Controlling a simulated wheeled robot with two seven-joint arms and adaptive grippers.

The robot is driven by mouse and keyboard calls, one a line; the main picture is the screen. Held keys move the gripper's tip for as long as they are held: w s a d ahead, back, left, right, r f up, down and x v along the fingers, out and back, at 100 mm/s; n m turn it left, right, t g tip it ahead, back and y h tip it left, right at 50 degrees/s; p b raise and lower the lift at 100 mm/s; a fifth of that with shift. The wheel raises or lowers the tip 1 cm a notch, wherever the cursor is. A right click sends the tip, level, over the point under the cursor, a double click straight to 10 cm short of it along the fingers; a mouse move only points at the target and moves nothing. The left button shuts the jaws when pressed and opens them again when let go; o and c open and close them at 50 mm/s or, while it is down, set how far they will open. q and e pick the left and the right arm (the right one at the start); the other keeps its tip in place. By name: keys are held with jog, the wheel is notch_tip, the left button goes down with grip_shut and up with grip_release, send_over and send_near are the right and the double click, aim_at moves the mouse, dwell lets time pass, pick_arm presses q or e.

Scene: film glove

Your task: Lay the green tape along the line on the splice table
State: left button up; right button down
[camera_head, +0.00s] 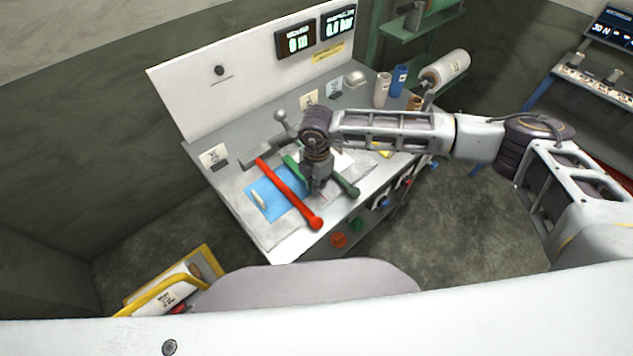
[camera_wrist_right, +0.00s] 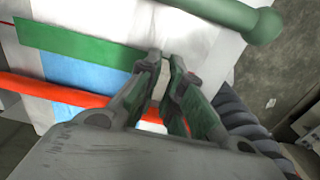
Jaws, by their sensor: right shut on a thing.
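The green tape (camera_wrist_right: 80,46) shows in the right wrist view as a flat strip over the blue sheet (camera_wrist_right: 85,75) and a white sheet. It runs from the left to my fingertips. A short green piece of it shows in the head view (camera_head: 291,165), left of the gripper. My right gripper (camera_head: 317,187) is low over the splice table (camera_head: 238,194), between the red bar (camera_head: 285,190) and the green bar (camera_head: 351,189). Its fingers (camera_wrist_right: 164,65) are shut on the tape's near end, mostly hidden between them. My left gripper is not in view.
The two ball-ended bars flank the gripper closely. A back panel (camera_head: 190,88) with two displays stands behind the table. Blue (camera_head: 399,78) and pale (camera_head: 382,90) cylinders and a white roll (camera_head: 446,67) are at the far right. A yellow-framed sign (camera_head: 165,292) stands front left.

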jog(key=shift+f+b, duration=0.5)
jog(key=shift+f, duration=0.1)
dwell(0.6)
jog(key=c, duration=1.5)
grip_release()
jog(key=shift+r, duration=0.1)
jog(key=shift+r, duration=5.95)
